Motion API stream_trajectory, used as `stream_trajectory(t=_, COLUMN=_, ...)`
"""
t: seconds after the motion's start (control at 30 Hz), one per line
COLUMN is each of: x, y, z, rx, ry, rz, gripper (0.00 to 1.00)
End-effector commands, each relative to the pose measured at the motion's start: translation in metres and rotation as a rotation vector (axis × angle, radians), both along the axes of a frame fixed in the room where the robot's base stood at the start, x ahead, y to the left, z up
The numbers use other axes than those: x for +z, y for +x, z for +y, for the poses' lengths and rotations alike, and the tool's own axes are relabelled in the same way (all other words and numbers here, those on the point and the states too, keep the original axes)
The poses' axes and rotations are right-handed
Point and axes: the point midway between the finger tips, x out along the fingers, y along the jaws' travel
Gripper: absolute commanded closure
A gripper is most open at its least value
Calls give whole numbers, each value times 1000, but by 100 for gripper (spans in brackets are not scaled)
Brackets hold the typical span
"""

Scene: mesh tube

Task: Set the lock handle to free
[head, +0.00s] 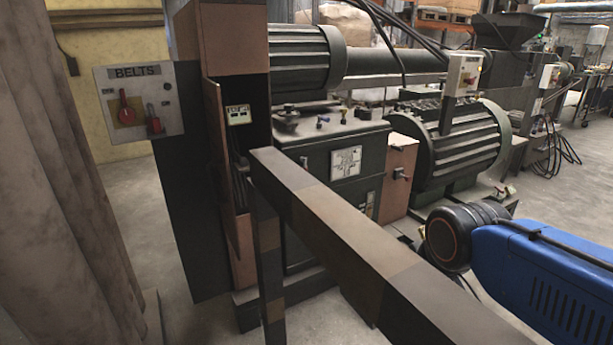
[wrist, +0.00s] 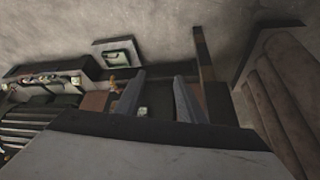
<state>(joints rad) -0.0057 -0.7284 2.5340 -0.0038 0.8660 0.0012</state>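I cannot tell for certain which part is the lock handle. In the head view, a dark, narrow handle-like part (head: 242,168) sits in the open upright cabinet (head: 215,150), below a small pale label plate (head: 238,115). Its setting is too small to read. A small pale plate (wrist: 143,111) shows between the fingers, farther away. My gripper is not visible in the head view.
A long brown-and-black beam (head: 335,225) crosses the foreground from the cabinet to the lower right. Green machines with a ribbed motor (head: 465,150) stand behind it. A brown curtain-like surface (head: 55,190) fills the left. Bare floor (head: 130,200) shows between curtain and cabinet.

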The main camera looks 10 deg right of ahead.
Motion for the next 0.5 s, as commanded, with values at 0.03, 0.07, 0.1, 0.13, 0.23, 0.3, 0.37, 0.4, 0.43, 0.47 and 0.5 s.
stream_trajectory(t=0.03, x=-1, y=17, z=0, rx=2, ry=-1, rz=-22, gripper=64)
stream_trajectory(t=0.07, x=-1, y=28, z=1, rx=3, ry=-1, rz=-41, gripper=64)
stream_trajectory(t=0.1, x=-1, y=45, z=1, rx=5, ry=-2, rz=-72, gripper=64)
stream_trajectory(t=0.13, x=0, y=57, z=2, rx=6, ry=-2, rz=-94, gripper=64)
stream_trajectory(t=0.23, x=1, y=98, z=3, rx=11, ry=-2, rz=-173, gripper=64)
stream_trajectory(t=0.3, x=1, y=125, z=5, rx=15, ry=-2, rz=-228, gripper=64)
stream_trajectory(t=0.37, x=1, y=148, z=6, rx=18, ry=-3, rz=-273, gripper=64)
stream_trajectory(t=0.4, x=1, y=163, z=7, rx=21, ry=-3, rz=-304, gripper=64)
stream_trajectory(t=0.43, x=1, y=174, z=8, rx=22, ry=-2, rz=-328, gripper=64)
stream_trajectory(t=0.47, x=0, y=185, z=9, rx=25, ry=-1, rz=-351, gripper=64)
stream_trajectory(t=0.5, x=0, y=199, z=10, rx=28, ry=-1, rz=-381, gripper=64)
